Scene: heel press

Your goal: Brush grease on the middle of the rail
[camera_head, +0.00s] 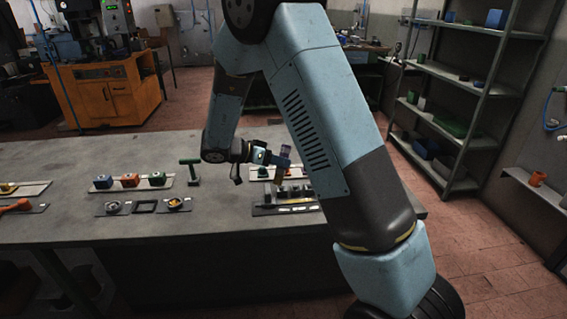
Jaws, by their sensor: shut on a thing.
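My gripper (262,155) is at the end of my arm, above the right part of the grey bench. It is shut on a small upright thing that looks like the brush (281,176), with a tan lower part. The tip of the brush is just above or at a group of small grey blocks; I cannot tell if it touches anything. In front of the blocks a long pale bar (296,207) lies on a dark plate, and it may be the rail. My arm hides its right end. No grease can be made out.
The grey bench (60,165) also bears a green T-shaped tool (191,170), a strip with blue, red and green blocks (131,181), a dark tray (144,207) of small parts and an orange-handled tool (17,206). The bench's back left is clear. Shelves (466,78) stand at right.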

